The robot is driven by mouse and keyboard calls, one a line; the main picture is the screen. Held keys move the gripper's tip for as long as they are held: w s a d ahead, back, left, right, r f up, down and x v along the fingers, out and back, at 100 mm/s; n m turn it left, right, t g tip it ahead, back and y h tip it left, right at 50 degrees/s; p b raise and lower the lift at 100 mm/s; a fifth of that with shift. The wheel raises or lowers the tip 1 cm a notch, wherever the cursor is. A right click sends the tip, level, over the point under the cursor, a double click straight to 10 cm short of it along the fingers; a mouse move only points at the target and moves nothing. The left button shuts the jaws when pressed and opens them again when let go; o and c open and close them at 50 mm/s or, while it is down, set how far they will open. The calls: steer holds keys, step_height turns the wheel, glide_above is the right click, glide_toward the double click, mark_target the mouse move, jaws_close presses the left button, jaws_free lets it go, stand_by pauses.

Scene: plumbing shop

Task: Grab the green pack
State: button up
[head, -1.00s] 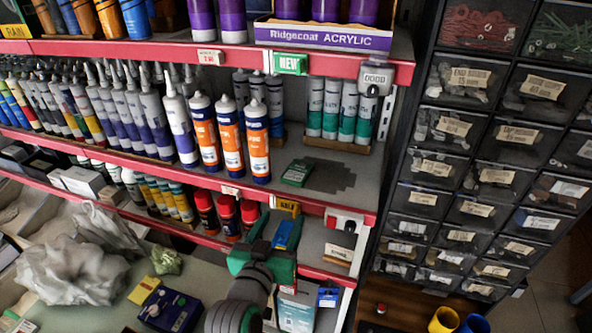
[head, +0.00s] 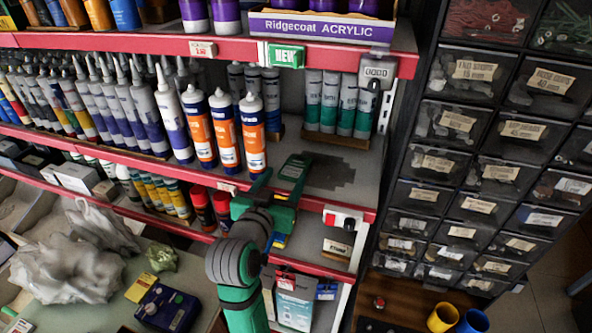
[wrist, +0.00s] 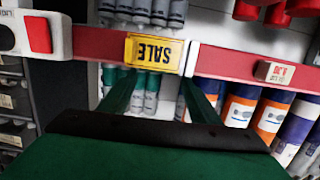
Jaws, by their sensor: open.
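In the wrist view my two fingers (wrist: 158,84) stand apart, pointing toward the shelf. I cannot make out the pack there; the wide dark green gripper body fills the bottom of that view.
Teal and grey cartridges (head: 346,108) stand at the back of the shelf. The red upper shelf edge (head: 150,48) runs above. A yellow SALE tag (wrist: 156,53) shows upside down in the wrist view. Black drawers (head: 470,160) stand on the right. The shelf right of the pack is bare.

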mark_target(295, 167)
steer(key=shift+d+x, duration=0.15)
steer(key=shift+x, duration=1.15)
steer(key=shift+d+x, duration=0.2)
steer(key=shift+x, duration=1.1)
steer(key=shift+s+f, duration=0.1)
steer(key=shift+c, duration=0.4)
steer(key=c, duration=0.7)
steer(key=shift+o, duration=0.2)
steer(key=shift+d, duration=0.1)
